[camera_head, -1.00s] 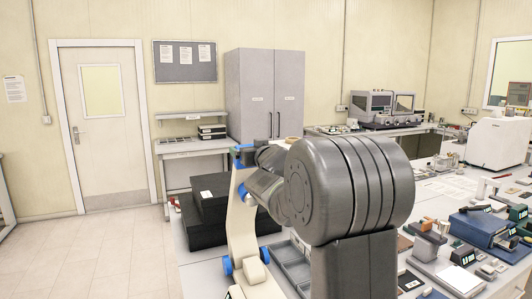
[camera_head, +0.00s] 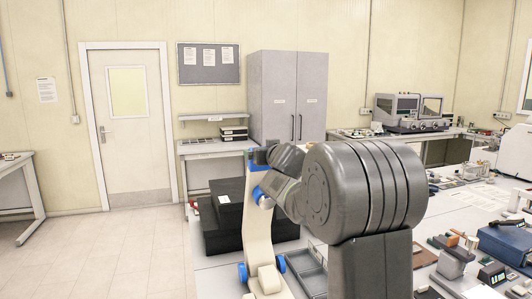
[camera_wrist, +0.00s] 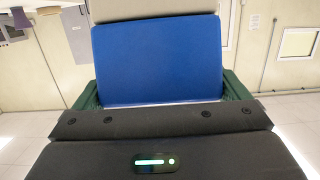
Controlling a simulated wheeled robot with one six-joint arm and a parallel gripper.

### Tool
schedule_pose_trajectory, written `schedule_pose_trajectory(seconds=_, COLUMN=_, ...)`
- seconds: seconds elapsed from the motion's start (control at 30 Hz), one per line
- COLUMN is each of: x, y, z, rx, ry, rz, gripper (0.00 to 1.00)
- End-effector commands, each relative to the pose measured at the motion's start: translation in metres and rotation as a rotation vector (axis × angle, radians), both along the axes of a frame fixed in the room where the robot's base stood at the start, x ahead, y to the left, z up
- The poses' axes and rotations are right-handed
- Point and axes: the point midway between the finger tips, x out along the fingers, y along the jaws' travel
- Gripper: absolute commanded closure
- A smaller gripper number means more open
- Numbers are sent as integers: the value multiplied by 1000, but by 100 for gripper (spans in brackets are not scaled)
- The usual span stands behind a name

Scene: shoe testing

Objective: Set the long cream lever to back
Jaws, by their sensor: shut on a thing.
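My gripper (camera_wrist: 160,95) shows in the wrist view as a dark body with a green light and green parts at both sides. It is shut on a blue flat-faced thing (camera_wrist: 158,60) that fills the space between those sides. A pale grey-cream band lies beyond the blue face, and I cannot tell what it belongs to. In the head view my gripper is hidden. I cannot make out the long cream lever for certain in either view.
A bench at the right holds a blue case (camera_head: 507,243) and several small devices. A grey cabinet (camera_head: 288,95) stands behind. Floor is clear in front of the door (camera_head: 127,125).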

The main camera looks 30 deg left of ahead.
Motion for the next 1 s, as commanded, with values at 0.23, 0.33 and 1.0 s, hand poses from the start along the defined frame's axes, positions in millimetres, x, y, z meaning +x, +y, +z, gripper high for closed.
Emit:
schedule_pose_trajectory(seconds=0.23, x=1, y=1, z=-2, rx=-2, ry=3, rz=-1, gripper=0)
schedule_pose_trajectory(seconds=0.33, x=0, y=0, z=-1, rx=-1, ry=1, rz=0, gripper=0)
schedule_pose_trajectory(seconds=1.0, x=-64, y=-82, z=13, rx=-3, ry=3, rz=-1, gripper=0)
